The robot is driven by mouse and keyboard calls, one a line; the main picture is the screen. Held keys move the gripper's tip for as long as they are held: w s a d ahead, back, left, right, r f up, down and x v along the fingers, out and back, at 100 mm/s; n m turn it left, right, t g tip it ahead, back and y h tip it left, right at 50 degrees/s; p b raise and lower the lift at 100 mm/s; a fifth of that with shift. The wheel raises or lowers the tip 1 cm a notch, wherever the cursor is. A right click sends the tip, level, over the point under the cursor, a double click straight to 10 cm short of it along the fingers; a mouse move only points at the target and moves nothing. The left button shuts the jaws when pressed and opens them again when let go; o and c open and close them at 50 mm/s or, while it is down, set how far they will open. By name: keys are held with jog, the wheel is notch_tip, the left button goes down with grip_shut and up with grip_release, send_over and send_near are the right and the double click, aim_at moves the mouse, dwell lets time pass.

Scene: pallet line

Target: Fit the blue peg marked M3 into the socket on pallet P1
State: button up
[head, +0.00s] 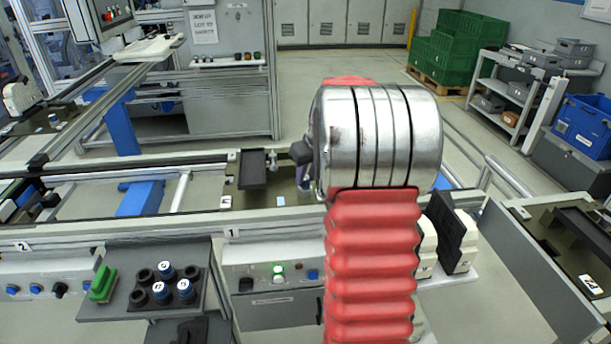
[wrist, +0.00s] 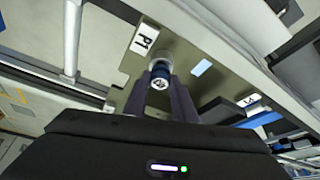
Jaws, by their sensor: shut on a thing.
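In the wrist view my gripper (wrist: 160,79) is shut on a blue peg (wrist: 160,70) with a round white mark on its end; the mark is too small to read surely. Pallet P1 (wrist: 181,52), an olive plate with a white P1 tag (wrist: 145,38), lies beyond the fingertips. The peg is over the pallet, close to the tag. The fingers and peg hide the socket, so I cannot tell whether the peg is in it or above it.
A dark rack (head: 146,308) at the front left holds several blue-capped pegs and empty holes, beside a green block (head: 103,284). A dark block (head: 252,168) stands on the pallet. Conveyor rails (head: 120,240) run along the pallet. Pale blocks (head: 428,240) stand right of my arm.

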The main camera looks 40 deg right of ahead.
jog(key=shift+f, duration=0.2)
dwell(0.5)
jog(key=o, duration=1.1)
jog(key=shift+o, duration=0.6)
jog(key=o, duration=0.3)
jog(key=shift+r, duration=0.1)
jog(key=shift+r, duration=3.4)
